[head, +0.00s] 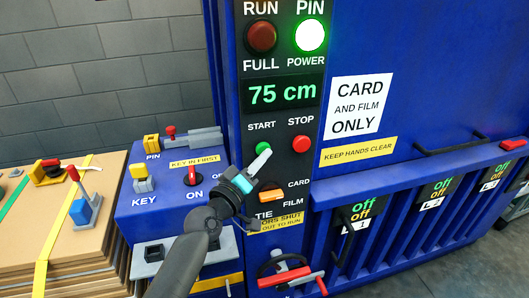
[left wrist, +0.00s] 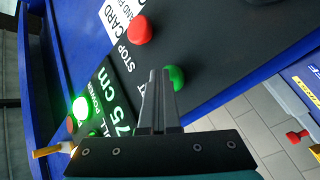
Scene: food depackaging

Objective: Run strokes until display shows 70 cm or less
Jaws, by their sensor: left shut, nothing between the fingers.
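The display (head: 283,93) on the dark panel reads "75 cm" in green; part of it also shows in the left wrist view (left wrist: 121,118). The green START button (head: 263,147) is below it, and the red STOP button (head: 301,144) is to its right. My left gripper (head: 264,154) is shut and empty, with its tips at the START button and partly covering it. In the left wrist view, the fingertips (left wrist: 159,74) lie right beside the green button (left wrist: 176,77); I cannot tell whether they touch. My right gripper is out of view.
The POWER lamp (head: 310,35) glows; the RUN/FULL lamp (head: 262,37) is dark red. An orange CARD/FILM switch (head: 271,195) sits below the buttons. A blue key box (head: 140,206) stands left of the panel, beside stacked cardboard (head: 85,235). A red-handled lever (head: 285,277) is low.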

